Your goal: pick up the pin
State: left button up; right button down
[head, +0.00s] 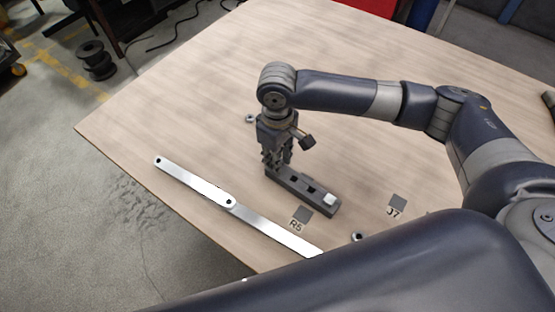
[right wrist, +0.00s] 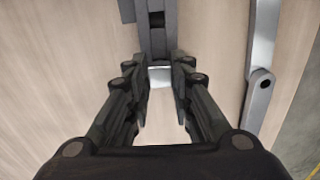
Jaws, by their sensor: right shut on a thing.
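A dark grey block (head: 301,184) with square slots lies on the table; a pale square piece (head: 330,199) sits at its near right end. My right gripper (head: 276,161) points down at the block's far left end. In the right wrist view my right gripper (right wrist: 157,70) has its fingers on either side of a silvery pin (right wrist: 160,76) at the end of the block (right wrist: 171,30). It is shut on the pin; the fingers hide most of it in the head view, and I cannot tell whether it is clear of the block. My left gripper is out of view.
Two joined metal strips (head: 194,184) lie left of the block. Small metal rings lie behind (head: 250,119) and in front (head: 357,237). The table's far part is clear.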

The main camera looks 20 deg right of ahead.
jog(key=shift+s+a+r, duration=0.15)
jog(key=shift+a+r, duration=0.2)
jog(key=shift+r, duration=0.15)
jog(key=shift+s+a+r, duration=0.15)
jog(key=shift+a+r, duration=0.15)
jog(key=shift+r, duration=0.2)
jog(key=s+a+r, duration=0.1)
jog(key=s+a, duration=0.6)
jog(key=a, duration=0.6)
jog(key=shift+r, duration=0.2)
jog(key=d+r+m+p, duration=0.1)
jog(key=d+r+m, duration=0.2)
jog(key=d, duration=0.7)
jog(key=d+r+m+p, duration=0.1)
jog(key=d+r+m, duration=0.3)
jog(key=d+r, duration=0.4)
jog(key=shift+s+d+p, duration=0.2)
jog(key=shift+d+p, duration=0.2)
jog(key=shift+d, duration=0.65)
jog(key=shift+r, duration=0.1)
